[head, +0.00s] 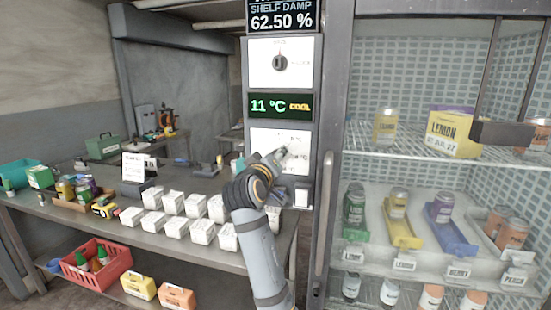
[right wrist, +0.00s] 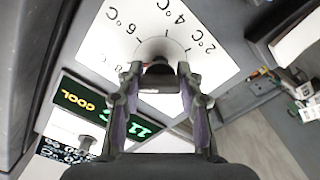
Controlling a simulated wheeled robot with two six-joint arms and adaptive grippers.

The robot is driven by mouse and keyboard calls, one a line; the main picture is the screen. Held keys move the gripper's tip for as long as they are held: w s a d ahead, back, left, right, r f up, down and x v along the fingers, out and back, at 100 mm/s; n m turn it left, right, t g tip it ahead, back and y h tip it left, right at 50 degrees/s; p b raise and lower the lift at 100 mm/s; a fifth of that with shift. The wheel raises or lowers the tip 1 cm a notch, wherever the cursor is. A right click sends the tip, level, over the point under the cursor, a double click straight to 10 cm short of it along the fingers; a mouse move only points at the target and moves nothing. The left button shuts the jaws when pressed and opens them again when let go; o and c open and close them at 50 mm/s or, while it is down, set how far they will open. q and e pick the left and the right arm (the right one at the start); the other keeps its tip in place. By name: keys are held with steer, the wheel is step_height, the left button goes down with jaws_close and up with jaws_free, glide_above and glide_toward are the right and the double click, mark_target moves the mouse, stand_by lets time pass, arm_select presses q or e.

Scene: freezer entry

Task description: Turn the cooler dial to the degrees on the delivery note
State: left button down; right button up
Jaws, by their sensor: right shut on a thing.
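The cooler dial (right wrist: 157,76) is a dark knob on a white plate (right wrist: 205,38) marked 2, 4, 6 °C and a further partly hidden mark. In the right wrist view, the fingers of my right gripper (right wrist: 158,84) are on both sides of the knob, shut on it. In the head view, my right gripper (head: 279,157) reaches the lower white plate (head: 262,137) and hides the dial. A green display (head: 279,106) above reads 11 °C COOL. A white printed card (head: 133,167) stands on the bench; its small text is unreadable. My left gripper is out of view.
A second dial (head: 280,63) is on the panel above the display. A glass-fronted cooler (head: 440,170) with cans stands right. The bench at left holds several white boxes (head: 203,231); a red crate (head: 97,266) is on the shelf below.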

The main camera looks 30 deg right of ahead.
mark_target(279, 118)
steer(key=o, duration=1.2)
step_height(279, 118, up, 10)
steer(key=shift+f, duration=0.1)
